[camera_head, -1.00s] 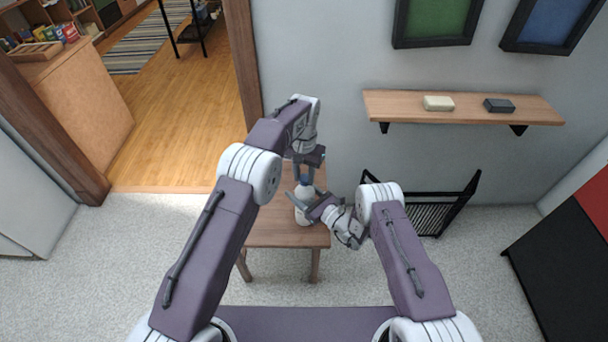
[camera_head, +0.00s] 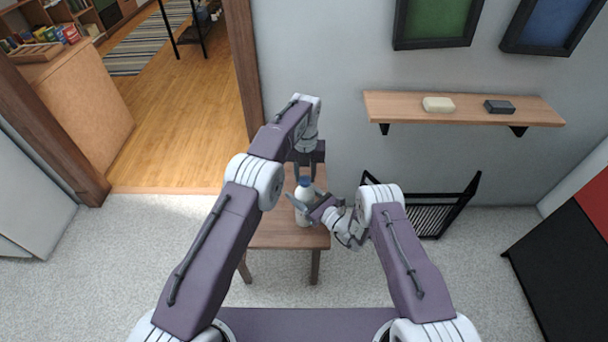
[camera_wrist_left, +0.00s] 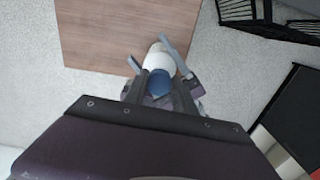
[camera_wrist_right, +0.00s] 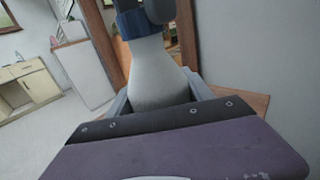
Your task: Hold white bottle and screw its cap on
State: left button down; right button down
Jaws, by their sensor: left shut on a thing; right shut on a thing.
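The white bottle (camera_head: 302,212) stands upright on the small wooden table. It also shows in the right wrist view (camera_wrist_right: 158,78). My right gripper (camera_head: 307,205) is shut on the bottle's body from the right side. The blue cap (camera_wrist_right: 133,24) sits at the top of the bottle's neck; whether its thread is engaged cannot be seen. The cap shows in the left wrist view (camera_wrist_left: 158,84), with the white bottle (camera_wrist_left: 158,58) beneath it. My left gripper (camera_head: 305,176) points down from above and is shut on the cap, one finger on each side.
The wooden table (camera_head: 275,233) has bare room around the bottle. A black rack (camera_head: 440,208) stands behind and to the right. A wall shelf (camera_head: 465,107) holds a pale block (camera_head: 438,104) and a dark block (camera_head: 499,106). A doorway opens at the left.

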pick_arm(q)
jog(key=c, duration=1)
grip_release()
notch_tip(320, 180, up, 4)
jog(key=shift+f, duration=0.1)
jog(key=shift+s+r, duration=0.1)
jog(key=shift+r, duration=0.25)
jog(key=shift+c, duration=0.3)
